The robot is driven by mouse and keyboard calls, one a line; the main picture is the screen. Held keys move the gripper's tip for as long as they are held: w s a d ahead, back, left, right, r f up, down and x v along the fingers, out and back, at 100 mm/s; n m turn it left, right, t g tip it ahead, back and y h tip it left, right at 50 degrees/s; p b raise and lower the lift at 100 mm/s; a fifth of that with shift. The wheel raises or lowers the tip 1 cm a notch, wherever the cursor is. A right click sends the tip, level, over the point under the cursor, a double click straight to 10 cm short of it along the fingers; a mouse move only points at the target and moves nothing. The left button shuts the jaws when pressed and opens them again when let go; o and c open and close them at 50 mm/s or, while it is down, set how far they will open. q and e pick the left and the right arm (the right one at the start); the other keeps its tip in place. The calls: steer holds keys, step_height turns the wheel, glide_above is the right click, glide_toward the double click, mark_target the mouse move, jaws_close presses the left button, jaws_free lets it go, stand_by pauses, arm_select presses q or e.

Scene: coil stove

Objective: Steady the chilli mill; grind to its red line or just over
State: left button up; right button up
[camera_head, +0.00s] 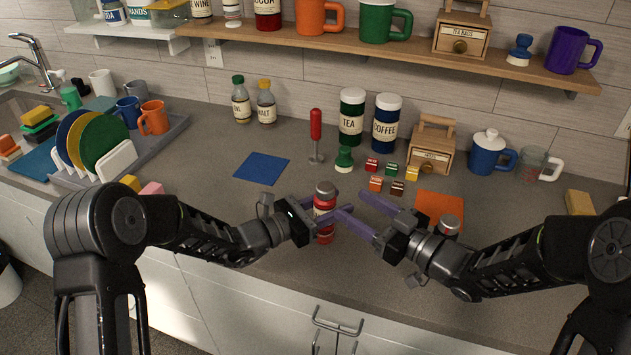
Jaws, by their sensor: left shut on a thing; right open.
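The chilli mill (325,233) is a red upright cylinder with a grey top and a pale label, standing on the counter near its front edge. My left gripper (328,207) is shut on the mill's body from the left, and its fingers hide part of the label. My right gripper (349,204) is open just right of the mill, its spread fingers pointing toward it. I cannot tell whether a finger touches it. The red line cannot be made out. A second grey-topped red container (449,223) stands partly hidden behind my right arm.
A blue mat (262,168) and an orange mat (440,207) lie on the counter. Small coloured blocks (390,170), a red-handled tool (316,135), the tea jar (351,117) and coffee jar (386,123) stand behind. A dish rack (168,136) fills the left.

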mark_target(318, 183)
steer(key=x, duration=1.2)
steer(key=shift+a, duration=0.1)
steer(key=shift+c, duration=0.3)
jaws_close()
